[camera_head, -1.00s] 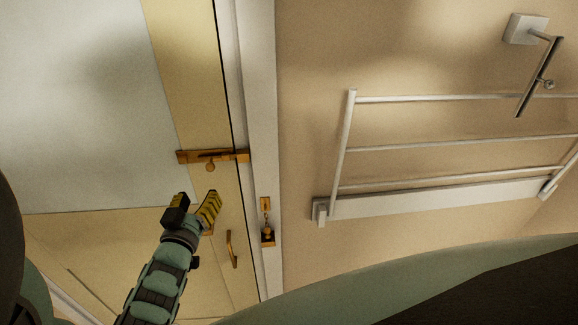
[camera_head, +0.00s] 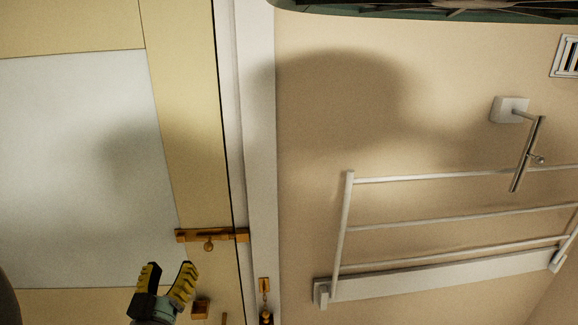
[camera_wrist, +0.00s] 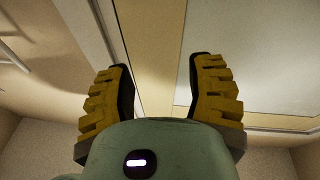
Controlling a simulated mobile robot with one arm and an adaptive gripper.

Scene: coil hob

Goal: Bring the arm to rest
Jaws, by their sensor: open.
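My gripper (camera_head: 168,276) is at the lower left of the head view, with its yellow and black fingers spread apart and nothing between them. It shows against the cream door (camera_head: 185,130), below and left of the brass bolt (camera_head: 211,236). In the wrist view my gripper (camera_wrist: 160,85) also has its two fingers apart and empty, with the door (camera_wrist: 155,50) beyond them. Most of my arm is outside the head view.
A white rail rack (camera_head: 345,225) is on the beige wall at the right, with a metal holder (camera_head: 527,155) above it. A brass latch piece (camera_head: 265,300) is on the white door frame (camera_head: 262,120). A vent (camera_head: 568,56) is at the upper right.

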